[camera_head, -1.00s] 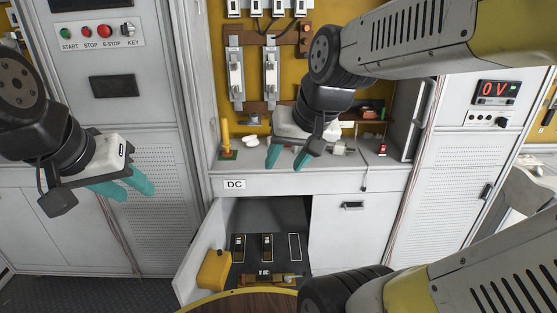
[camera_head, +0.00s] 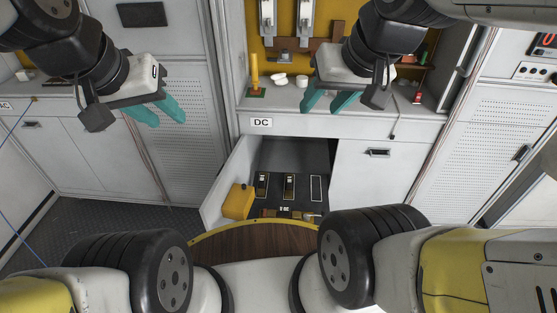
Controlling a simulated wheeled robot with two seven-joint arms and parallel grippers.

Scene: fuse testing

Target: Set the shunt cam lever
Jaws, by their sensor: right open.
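A yellow upright handle on a green base (camera_head: 255,78) stands at the left end of the counter; I cannot tell whether it is the shunt cam lever. My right gripper (camera_head: 322,112) is open and empty, with teal fingers pointing down in front of the counter's front edge, right of the yellow handle and apart from it. My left gripper (camera_head: 165,123) is open and empty, in front of the tall grey cabinet, left of the counter. No other lever is clearly recognisable.
An open drawer (camera_head: 217,183) below the DC label (camera_head: 261,122) holds a yellow box (camera_head: 238,202) and black-and-white fuse-like parts. White round pieces (camera_head: 279,80) lie on the counter. A closed door (camera_head: 375,180) is at right. A wood-topped round surface (camera_head: 255,244) is in front.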

